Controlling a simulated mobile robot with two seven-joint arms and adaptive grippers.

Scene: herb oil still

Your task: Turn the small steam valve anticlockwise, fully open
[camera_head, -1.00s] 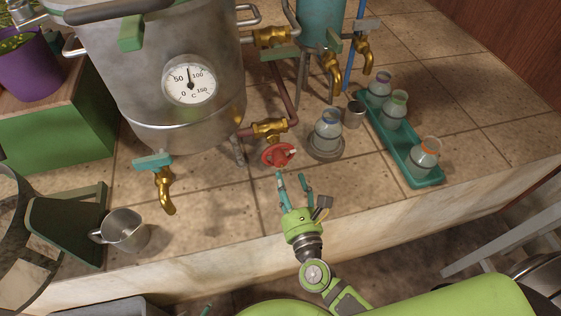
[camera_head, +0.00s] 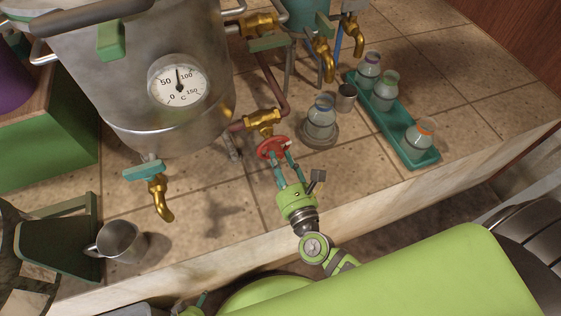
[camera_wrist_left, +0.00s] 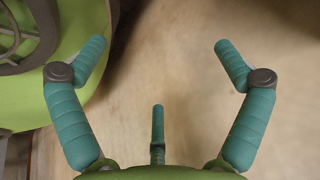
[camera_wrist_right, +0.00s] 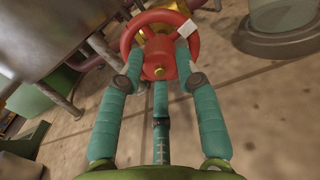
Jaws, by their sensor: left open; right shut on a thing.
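The small steam valve has a red handwheel (camera_head: 272,148) with a white mark on its rim, on a brass body (camera_head: 263,121) at the pot's lower right. My right gripper (camera_head: 281,161) has its teal fingers on the wheel. In the right wrist view the red wheel (camera_wrist_right: 160,47) fills the top middle, and the right gripper's fingers (camera_wrist_right: 158,62) close on its hub from both sides. The white mark points up and right there. My left gripper (camera_wrist_left: 160,60) is open and empty in its wrist view, in front of a pale surface.
The steel pot (camera_head: 150,60) with its dial gauge (camera_head: 178,82) stands behind left. A brass tap (camera_head: 157,190) and metal mug (camera_head: 119,242) are at left. A glass flask (camera_head: 321,118) stands right of the valve, near a teal tray (camera_head: 418,156) of flasks.

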